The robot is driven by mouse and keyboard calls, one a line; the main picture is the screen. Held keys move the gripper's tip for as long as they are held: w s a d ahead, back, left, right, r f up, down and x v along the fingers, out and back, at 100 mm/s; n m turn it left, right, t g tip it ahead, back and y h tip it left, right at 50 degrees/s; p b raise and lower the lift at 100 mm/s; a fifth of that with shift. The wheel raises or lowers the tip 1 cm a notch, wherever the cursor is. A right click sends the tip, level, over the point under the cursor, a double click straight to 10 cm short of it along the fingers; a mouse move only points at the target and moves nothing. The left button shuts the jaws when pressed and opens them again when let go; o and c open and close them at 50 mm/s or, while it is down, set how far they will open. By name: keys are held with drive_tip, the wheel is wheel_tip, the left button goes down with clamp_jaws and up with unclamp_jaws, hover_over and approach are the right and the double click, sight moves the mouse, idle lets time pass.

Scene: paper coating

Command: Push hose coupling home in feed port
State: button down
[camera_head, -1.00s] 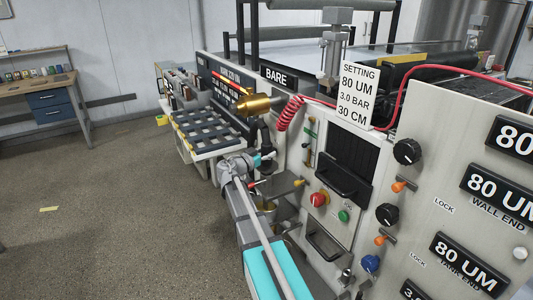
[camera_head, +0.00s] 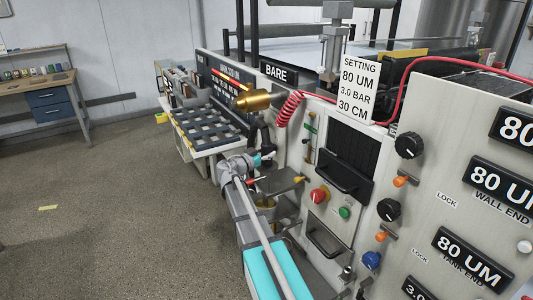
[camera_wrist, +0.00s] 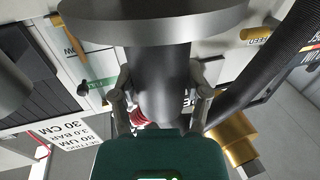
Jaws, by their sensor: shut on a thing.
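In the wrist view my gripper (camera_wrist: 161,97) has its two grey fingers on either side of a dark grey cylinder, which I take to be the hose coupling (camera_wrist: 160,72), and is shut on it. A wide grey disc (camera_wrist: 150,22) sits across the cylinder's far end; whether it belongs to the coupling or the port I cannot tell. A ribbed black hose (camera_wrist: 262,75) runs up to the right. An upside-down FEED label (camera_wrist: 263,42) is on the panel; the port opening is hidden. In the head view my gripper (camera_head: 265,135) is small and dark, below a brass fitting (camera_head: 255,98).
The brass fitting also shows at lower right in the wrist view (camera_wrist: 235,140). A red coiled hose (camera_head: 290,107) hangs beside it. The setting sign (camera_head: 358,88) and a panel with knobs (camera_head: 408,146) stand to the right. The floor (camera_head: 90,220) at left is open.

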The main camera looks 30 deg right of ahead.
drive_tip(key=shift+f+b, duration=0.35)
drive_tip(key=shift+f, duration=0.05)
unclamp_jaws()
drive_tip(key=shift+a, duration=0.1)
drive_tip(key=v, duration=1.1)
drive_tip(key=shift+a, duration=0.4)
drive_tip(key=shift+s, duration=0.15)
idle(0.8)
